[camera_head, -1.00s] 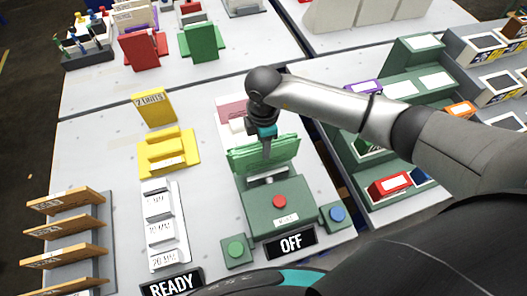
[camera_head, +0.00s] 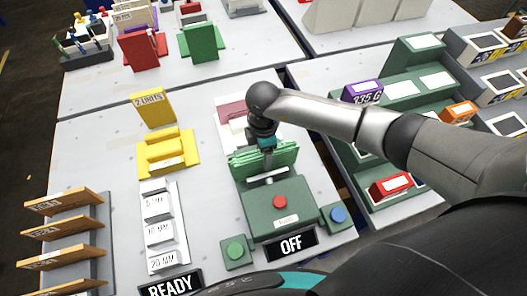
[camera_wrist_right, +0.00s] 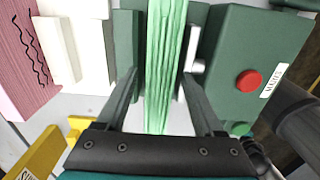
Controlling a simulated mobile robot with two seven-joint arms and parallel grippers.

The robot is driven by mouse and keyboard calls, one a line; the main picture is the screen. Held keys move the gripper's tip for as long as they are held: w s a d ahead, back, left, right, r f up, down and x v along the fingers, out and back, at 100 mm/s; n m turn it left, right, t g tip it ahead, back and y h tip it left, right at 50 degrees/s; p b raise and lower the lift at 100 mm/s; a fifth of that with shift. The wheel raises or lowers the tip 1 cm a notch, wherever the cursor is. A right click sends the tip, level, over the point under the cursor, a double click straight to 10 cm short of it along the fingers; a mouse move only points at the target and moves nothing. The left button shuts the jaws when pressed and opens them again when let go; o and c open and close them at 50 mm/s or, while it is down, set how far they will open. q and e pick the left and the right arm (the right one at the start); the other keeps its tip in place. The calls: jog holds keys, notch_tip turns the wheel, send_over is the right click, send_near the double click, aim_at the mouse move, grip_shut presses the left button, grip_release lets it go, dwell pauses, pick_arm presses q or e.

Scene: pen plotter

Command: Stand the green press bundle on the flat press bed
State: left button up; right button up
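The light green press bundle (camera_head: 280,157) stands upright on edge at the back of the dark green press (camera_head: 262,205), which has a red button. The bundle shows large in the right wrist view (camera_wrist_right: 164,60), as a ridged strip between a dark green plate (camera_wrist_right: 125,45) and the press body. My right gripper (camera_head: 267,163) comes down over the bundle. In the wrist view its two fingers (camera_wrist_right: 160,80) are spread on either side, with narrow gaps visible. The bundle's underside and the bed beneath it are hidden. My left gripper is out of view.
A pink and white block (camera_head: 232,112) stands behind the press. Yellow holders (camera_head: 168,153) and white labelled blocks (camera_head: 158,230) are to the left. A green button box (camera_head: 235,251), a blue one (camera_head: 336,215) and an OFF sign (camera_head: 291,244) flank the front.

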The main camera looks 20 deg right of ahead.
jog(key=shift+r, duration=0.2)
notch_tip(320, 180, up, 12)
jog(key=p, duration=0.1)
jog(key=shift+p, duration=0.3)
